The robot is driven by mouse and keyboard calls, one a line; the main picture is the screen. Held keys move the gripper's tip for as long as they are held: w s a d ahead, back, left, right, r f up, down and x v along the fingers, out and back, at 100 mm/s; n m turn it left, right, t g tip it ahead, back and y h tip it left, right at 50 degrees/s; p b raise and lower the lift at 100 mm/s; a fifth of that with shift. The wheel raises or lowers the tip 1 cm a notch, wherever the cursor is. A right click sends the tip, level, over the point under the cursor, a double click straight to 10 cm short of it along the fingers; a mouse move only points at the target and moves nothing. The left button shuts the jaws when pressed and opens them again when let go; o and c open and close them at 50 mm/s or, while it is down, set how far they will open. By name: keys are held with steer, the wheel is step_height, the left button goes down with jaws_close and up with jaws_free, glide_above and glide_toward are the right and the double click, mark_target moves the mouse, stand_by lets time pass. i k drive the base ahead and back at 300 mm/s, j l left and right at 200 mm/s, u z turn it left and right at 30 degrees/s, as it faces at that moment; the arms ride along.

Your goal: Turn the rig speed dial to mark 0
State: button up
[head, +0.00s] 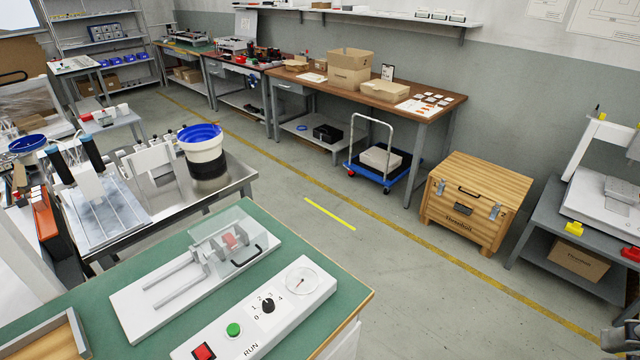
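The rig speed dial (268,306) is a small black knob on a sloping white control panel (258,336). Marks 0 to 4 run around its left and upper side. The knob's pointer is too small to read with certainty. A green button (233,329), a red switch (204,351) and the word RUN are on the same panel, nearer the front left. A dark part that looks like my gripper (621,338) shows at the lower right edge, cut off and far from the dial. Its fingers are not clear.
The panel lies on a green-topped bench (340,275). Behind it is a white slide fixture (150,298) under a clear guard (236,236). A wooden tray (72,328) is at front left. Open floor lies right of the bench, before a wooden crate (475,204).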

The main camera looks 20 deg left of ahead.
mark_target(268, 305)
steer(key=k+u, duration=0.15)
steer(key=u, duration=1.2)
steer(key=j+z, duration=0.2)
steer(key=i+j, duration=0.05)
steer(key=j, duration=0.05)
